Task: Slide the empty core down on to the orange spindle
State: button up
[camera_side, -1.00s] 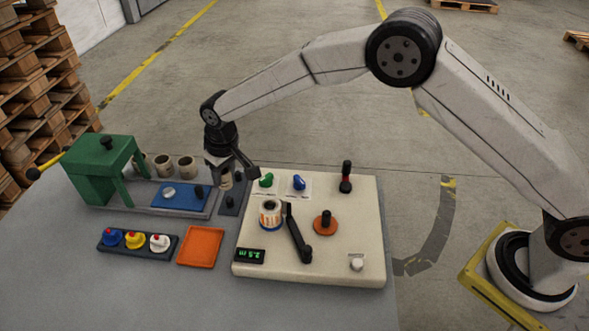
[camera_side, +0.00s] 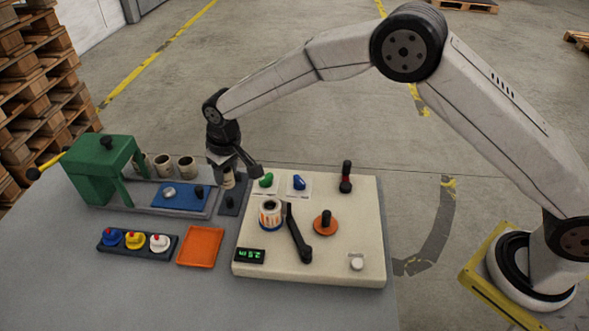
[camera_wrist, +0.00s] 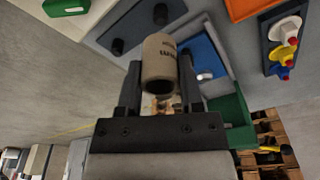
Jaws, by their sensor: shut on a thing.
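The empty core, a beige tube with dark print, is in my gripper (camera_side: 236,168), partly hidden by the jaws in the side view. In the wrist view the core (camera_wrist: 158,58) sits between the two fingers of my gripper (camera_wrist: 160,82), which is shut on it. The core is above or near a dark peg rack (camera_side: 231,205) left of the cream panel. The orange spindle (camera_side: 325,223), an orange disc with a black post, stands bare on the panel's right half, well to the right of my gripper.
A striped roll (camera_side: 270,214) and a black lever arm (camera_side: 298,234) stand left of the spindle. Green (camera_side: 266,180) and blue (camera_side: 299,183) knobs and a red-banded black post (camera_side: 346,177) line the panel's back. A green press (camera_side: 103,170) and several cores are at left.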

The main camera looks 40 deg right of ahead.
jog(key=s+d+r, duration=0.6)
jog(key=s+r, duration=0.1)
jog(key=s, duration=0.2)
notch_tip(320, 180, up, 2)
send_over(328, 213)
jog(key=shift+f, duration=0.4)
jog(key=shift+f, duration=5.55)
jog(key=shift+f, duration=0.1)
jog(key=o, duration=0.9)
jog(key=shift+o, duration=0.2)
